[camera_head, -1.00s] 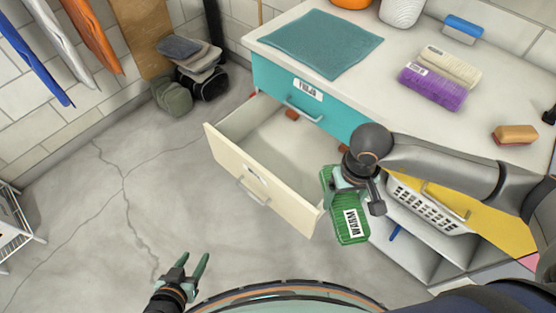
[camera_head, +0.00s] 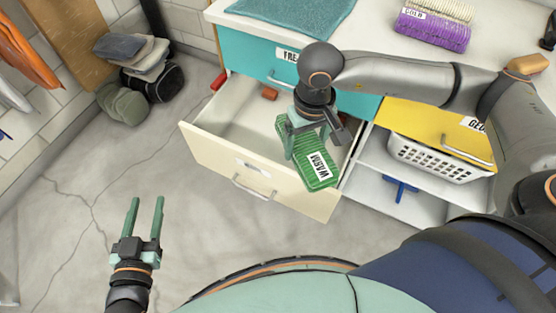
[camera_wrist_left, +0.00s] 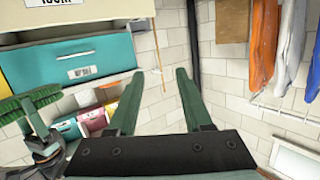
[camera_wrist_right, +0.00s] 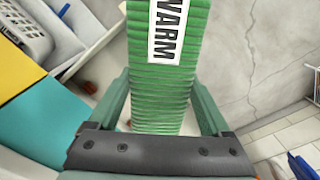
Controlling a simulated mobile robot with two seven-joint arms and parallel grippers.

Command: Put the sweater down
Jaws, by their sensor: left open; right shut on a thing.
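The sweater is a folded green ribbed bundle (camera_head: 318,168) with a white WARM label. In the head view it hangs over the front right part of the open cream drawer (camera_head: 225,165). My right gripper (camera_head: 305,150) is shut on it from above, and its fingers flank the green knit in the right wrist view (camera_wrist_right: 165,95). The drawer's inside is partly hidden by the sweater and my arm. My left gripper (camera_head: 147,205) is open and empty, over the floor left of the drawer.
A small reddish-brown item (camera_head: 270,93) lies at the back of the drawer. A white basket (camera_head: 435,160) sits on the shelf to the right. Purple folded cloth (camera_head: 432,35) and a teal cloth (camera_head: 290,20) lie on the countertop.

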